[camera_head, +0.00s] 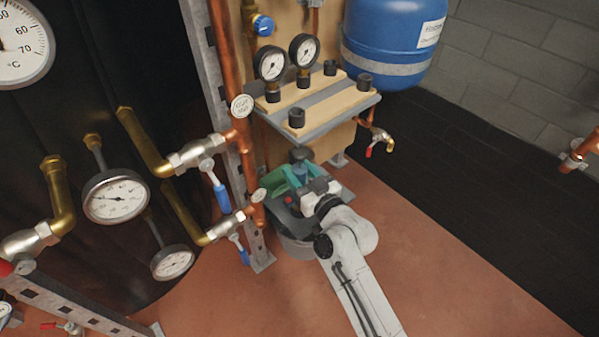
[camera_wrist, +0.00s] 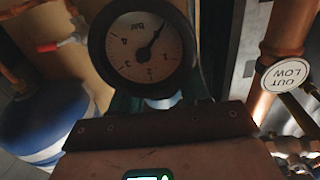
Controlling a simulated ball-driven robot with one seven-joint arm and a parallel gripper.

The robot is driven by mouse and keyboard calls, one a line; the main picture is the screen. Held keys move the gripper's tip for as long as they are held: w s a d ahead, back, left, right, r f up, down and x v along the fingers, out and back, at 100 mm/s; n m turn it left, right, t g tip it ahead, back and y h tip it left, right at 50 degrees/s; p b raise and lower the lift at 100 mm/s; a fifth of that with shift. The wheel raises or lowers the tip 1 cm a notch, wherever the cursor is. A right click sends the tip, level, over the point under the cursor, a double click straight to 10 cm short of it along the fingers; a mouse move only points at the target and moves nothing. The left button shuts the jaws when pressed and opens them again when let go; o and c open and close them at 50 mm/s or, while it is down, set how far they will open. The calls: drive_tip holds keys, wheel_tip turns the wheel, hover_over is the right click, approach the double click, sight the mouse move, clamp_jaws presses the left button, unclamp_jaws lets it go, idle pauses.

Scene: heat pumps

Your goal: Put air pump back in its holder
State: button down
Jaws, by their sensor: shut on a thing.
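My gripper (camera_head: 303,182) is low beside the wooden panel, below the shelf, and is partly hidden by my own wrist. It is shut on the air pump (camera_head: 284,180), of which a green part shows in the head view. In the wrist view a round gauge marked Bar (camera_wrist: 146,52) fills the top middle, with dark green behind it. I cannot tell whether this gauge belongs to the pump. The fingertips and their contact are hidden. I cannot make out which part is the pump's holder.
The shelf (camera_head: 335,112) above my gripper carries black knobs and two gauges. A blue tank (camera_head: 385,40) hangs at the top. Copper pipes (camera_head: 232,90) and blue-handled valves (camera_head: 221,192) stand close on the left. The red floor (camera_head: 450,270) is clear at right.

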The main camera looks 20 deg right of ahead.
drive_tip(key=shift+f+b, duration=0.7)
drive_tip(key=shift+b, duration=0.2)
idle(0.7)
drive_tip(key=c, duration=0.9)
unclamp_jaws()
drive_tip(key=o, duration=0.4)
drive_tip(key=shift+o, duration=0.2)
drive_tip(key=shift+f, duration=0.2)
drive_tip(key=shift+s, duration=0.1)
drive_tip(key=s+d+b, duration=0.1)
drive_tip(key=s+b, duration=0.1)
drive_tip(key=s, duration=0.6)
drive_tip(key=shift+d, duration=0.25)
drive_tip(key=shift+r, duration=0.1)
